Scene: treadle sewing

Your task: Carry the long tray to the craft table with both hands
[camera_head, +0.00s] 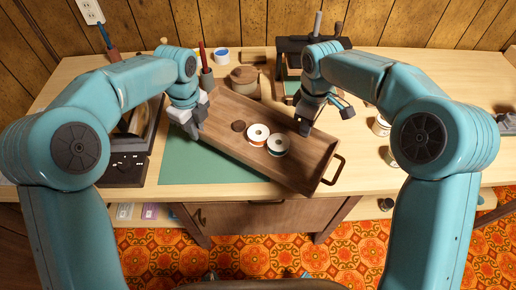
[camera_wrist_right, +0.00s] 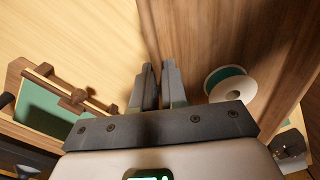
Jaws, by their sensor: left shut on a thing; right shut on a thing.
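The long wooden tray (camera_head: 302,166) lies slantwise over the green mat (camera_head: 182,163), its right end nearer me. A dark handle (camera_head: 334,170) shows at that end. Inside are two thread spools (camera_head: 258,134) and a dark round piece (camera_head: 238,126). My left gripper (camera_head: 192,128) is shut at the tray's left end; the handle there is hidden. My right gripper (camera_head: 305,129) is shut on the far long wall. In the right wrist view its fingers (camera_wrist_right: 158,86) are close together at the wall, beside a spool (camera_wrist_right: 231,86). I cannot tell whether the tray is raised.
A dark machine (camera_head: 128,160) is at left. Cans (camera_head: 381,126) stand at right. The tray's near corner reaches the table's front edge.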

